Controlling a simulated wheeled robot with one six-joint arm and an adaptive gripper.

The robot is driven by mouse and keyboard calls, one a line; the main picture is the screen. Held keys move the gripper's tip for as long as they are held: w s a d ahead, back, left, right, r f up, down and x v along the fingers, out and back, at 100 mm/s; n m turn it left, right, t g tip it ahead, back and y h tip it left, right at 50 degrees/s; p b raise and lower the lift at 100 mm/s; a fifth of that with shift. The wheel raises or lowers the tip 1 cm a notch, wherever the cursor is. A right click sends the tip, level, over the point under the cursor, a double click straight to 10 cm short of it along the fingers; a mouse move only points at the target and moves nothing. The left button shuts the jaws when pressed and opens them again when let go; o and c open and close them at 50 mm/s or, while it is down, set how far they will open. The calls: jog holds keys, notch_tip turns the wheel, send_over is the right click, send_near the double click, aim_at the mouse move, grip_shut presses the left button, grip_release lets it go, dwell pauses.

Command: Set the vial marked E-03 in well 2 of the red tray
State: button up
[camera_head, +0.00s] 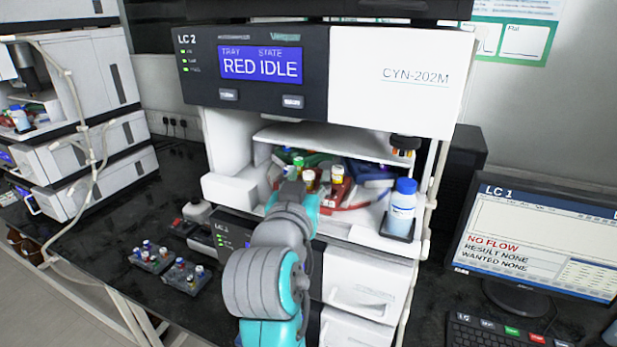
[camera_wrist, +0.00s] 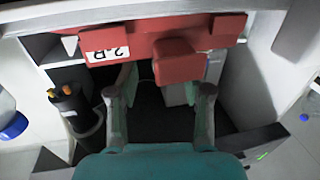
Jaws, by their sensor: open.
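The red tray (camera_head: 345,192) is inside the open bay of the LC 2 unit, partly hidden by my arm and the vials. In the wrist view, red tray parts (camera_wrist: 150,42) span the top, with a white label and a red block. No vial marking is readable, so I cannot tell which is E-03. My gripper (camera_wrist: 161,88) is open, with no vial seen between its fingers. Its fingertips are in front of or below the red parts. The wells are hidden.
A blue-capped bottle (camera_head: 402,208) stands at the bay's right side. A green tray (camera_head: 318,160) lies in the bay. Two small vial racks (camera_head: 150,262) (camera_head: 187,279) are on the black bench at left. The LC 2 display (camera_head: 260,65) reads RED IDLE.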

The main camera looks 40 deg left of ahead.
jog(key=v, duration=1.1)
